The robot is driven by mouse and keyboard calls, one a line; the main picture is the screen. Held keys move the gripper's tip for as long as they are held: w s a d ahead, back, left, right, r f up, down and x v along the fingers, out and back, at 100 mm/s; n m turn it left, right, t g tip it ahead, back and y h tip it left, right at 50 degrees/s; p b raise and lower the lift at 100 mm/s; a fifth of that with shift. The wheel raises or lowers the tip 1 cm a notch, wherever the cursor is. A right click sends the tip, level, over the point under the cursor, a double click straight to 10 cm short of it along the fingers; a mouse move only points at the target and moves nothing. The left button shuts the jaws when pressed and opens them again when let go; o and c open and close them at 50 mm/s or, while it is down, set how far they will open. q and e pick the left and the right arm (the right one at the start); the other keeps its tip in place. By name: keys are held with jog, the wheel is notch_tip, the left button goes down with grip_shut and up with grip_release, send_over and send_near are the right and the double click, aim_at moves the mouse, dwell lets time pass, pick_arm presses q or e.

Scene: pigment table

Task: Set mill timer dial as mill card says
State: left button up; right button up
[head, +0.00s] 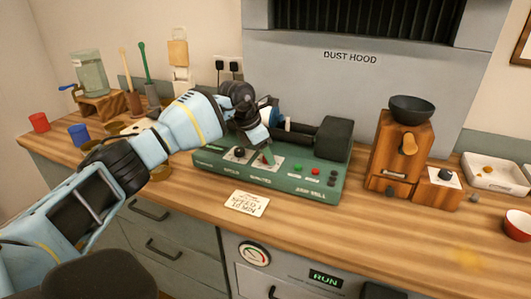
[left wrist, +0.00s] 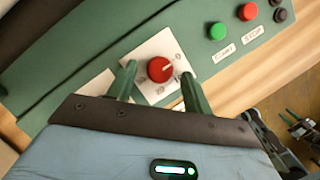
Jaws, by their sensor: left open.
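The mill's red timer dial (left wrist: 160,69) sits on a white plate (left wrist: 150,47) in the left wrist view; its pale pointer line aims to the upper right. My left gripper (left wrist: 159,76) is open, with one green finger on each side of the dial; contact cannot be told. In the head view the left gripper (head: 268,155) is over the green mill base (head: 215,160) and largely hides the dial. The mill card (head: 247,203) lies on the counter in front of the mill; its small print seems to read speed 3, 10 min.
A black knob (head: 239,152) is left of the dial, and green (head: 298,169) and red (head: 315,173) buttons are right of it. A wooden grinder (head: 399,150) stands further right. Cups and a glass jar (head: 90,72) are at the left. The counter front is mostly clear.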

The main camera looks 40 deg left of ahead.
pick_arm(q)
jog(key=shift+w+f, duration=0.1)
jog(key=shift+f, duration=0.15)
pick_arm(e)
jog(key=shift+s, duration=0.1)
pick_arm(q)
jog(key=c, duration=1)
jog(key=shift+o, duration=0.2)
pick_arm(e)
jog(key=shift+s, duration=0.15)
